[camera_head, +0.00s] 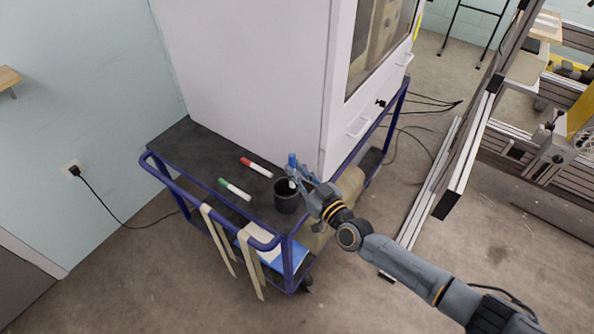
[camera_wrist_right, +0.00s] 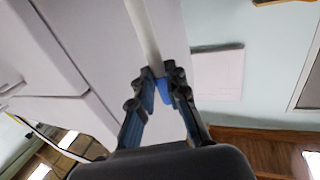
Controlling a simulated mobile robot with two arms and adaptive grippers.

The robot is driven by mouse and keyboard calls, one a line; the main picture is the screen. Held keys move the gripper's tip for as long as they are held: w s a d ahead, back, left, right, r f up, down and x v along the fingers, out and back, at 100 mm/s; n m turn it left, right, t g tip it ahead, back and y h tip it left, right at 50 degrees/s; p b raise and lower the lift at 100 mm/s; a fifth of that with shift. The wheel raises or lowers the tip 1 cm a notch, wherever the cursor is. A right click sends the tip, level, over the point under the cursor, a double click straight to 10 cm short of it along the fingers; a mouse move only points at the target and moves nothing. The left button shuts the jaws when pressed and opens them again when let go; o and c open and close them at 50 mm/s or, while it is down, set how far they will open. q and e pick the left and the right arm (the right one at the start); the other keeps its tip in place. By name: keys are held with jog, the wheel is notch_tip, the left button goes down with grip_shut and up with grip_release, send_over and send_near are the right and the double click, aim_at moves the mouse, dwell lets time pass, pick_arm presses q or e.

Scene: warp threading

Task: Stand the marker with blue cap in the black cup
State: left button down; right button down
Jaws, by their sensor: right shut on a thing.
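The marker with blue cap (camera_head: 292,160) is held roughly upright by my right gripper (camera_head: 295,174), cap upward, above the mouth of the black cup (camera_head: 287,198). Its lower white end overlaps the cup's mouth in the head view; I cannot tell how far inside it is. In the right wrist view the gripper (camera_wrist_right: 160,82) is shut on the marker (camera_wrist_right: 145,35) near its blue cap, with the white body running up the picture. The black cup stands upright near the cart's front right corner. The cup is not visible in the wrist view. My left gripper is not in view.
A red-capped marker (camera_head: 257,167) and a green-capped marker (camera_head: 235,189) lie on the dark cart top (camera_head: 185,150), left of the cup. A large white cabinet (camera_head: 245,75) stands close behind. A blue rail (camera_head: 190,202) edges the cart.

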jog(key=shift+f+b, duration=1.7)
jog(key=shift+f, duration=0.4)
jog(key=c, duration=1.3)
grip_release()
jog(key=shift+o, duration=0.2)
jog(key=shift+s+d, duration=0.1)
jog(key=v, duration=1.1)
jog(key=shift+s+d, duration=0.25)
jog(key=shift+s, duration=0.05)
